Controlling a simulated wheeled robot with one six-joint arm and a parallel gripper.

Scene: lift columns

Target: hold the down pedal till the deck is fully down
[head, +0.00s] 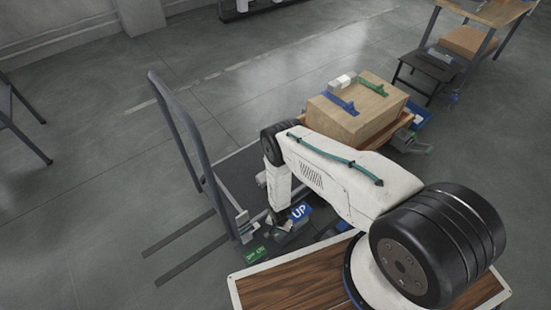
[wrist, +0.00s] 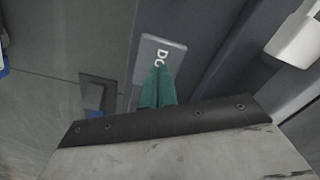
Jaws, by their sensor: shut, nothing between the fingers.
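In the wrist view, a grey plate with white letters starting "DO" (wrist: 150,55) lies under the green fingertips of my gripper (wrist: 158,80). The fingers are shut and empty. Their tips overlap the lower part of the lettering; I cannot tell whether they touch or press it. In the head view, my gripper (head: 279,221) points down near the foot of the lift, beside a blue "UP" sign (head: 299,211). The "DO" plate cannot be made out there. The dark deck (head: 236,176) is partly hidden by my arm and looks low; its exact height is unclear.
A tall grey handle frame (head: 180,125) rises at the deck's left. A tan box (head: 340,122) with blue and green pieces stands to the right. A small green sign (head: 255,254) is near the handle's foot. Floor at left is mostly clear.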

